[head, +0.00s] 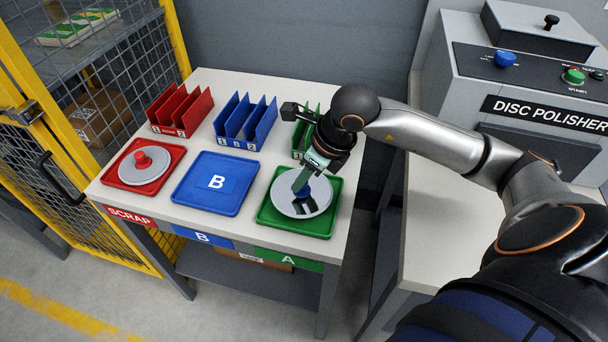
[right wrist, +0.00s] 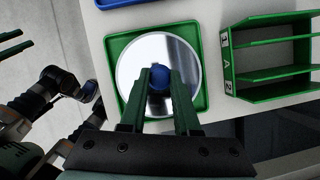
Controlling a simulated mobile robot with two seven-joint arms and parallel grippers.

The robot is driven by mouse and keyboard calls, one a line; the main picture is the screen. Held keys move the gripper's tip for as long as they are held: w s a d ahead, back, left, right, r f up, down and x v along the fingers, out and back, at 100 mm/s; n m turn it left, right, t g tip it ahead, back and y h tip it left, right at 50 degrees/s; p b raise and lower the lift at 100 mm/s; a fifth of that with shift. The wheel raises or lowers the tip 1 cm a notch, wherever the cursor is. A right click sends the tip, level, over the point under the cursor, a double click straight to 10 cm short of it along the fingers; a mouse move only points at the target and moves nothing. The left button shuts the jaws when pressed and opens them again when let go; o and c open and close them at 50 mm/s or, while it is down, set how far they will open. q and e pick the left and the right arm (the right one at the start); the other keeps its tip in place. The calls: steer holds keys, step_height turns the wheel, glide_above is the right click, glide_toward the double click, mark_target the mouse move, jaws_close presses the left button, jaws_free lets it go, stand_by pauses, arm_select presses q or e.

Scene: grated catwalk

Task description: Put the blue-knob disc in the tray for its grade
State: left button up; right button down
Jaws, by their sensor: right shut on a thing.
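The mirror-like disc (head: 302,203) lies over the green tray (head: 265,216), which is above the A label (head: 288,260). Its blue knob (right wrist: 160,79) shows between the fingers of my right gripper (right wrist: 160,76), which is shut on it. The disc looks level and within the tray's rim; I cannot tell whether it touches the tray floor. The blue tray (head: 190,197), marked B, is empty. The red tray (head: 117,182) at the SCRAP label holds a grey disc (head: 142,166) with a red knob. Green fingers of my left gripper (right wrist: 24,40) show apart at the right wrist view's left edge.
Red (head: 180,112), blue (head: 245,122) and green (right wrist: 268,55) slotted racks stand behind the trays. The disc polisher (head: 520,80) is at the right. A yellow-framed mesh cage (head: 95,100) is at the left. Bare white tabletop lies between trays and racks.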

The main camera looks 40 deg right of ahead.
steer(key=shift+f, duration=0.1)
steer(key=shift+f+b, duration=1.2)
steer(key=shift+b, duration=0.05)
steer(key=shift+c, duration=0.8)
jaws_free()
steer(key=shift+r, duration=0.2)
steer(key=shift+r+p, duration=2.75)
steer(key=shift+r, duration=1.15)
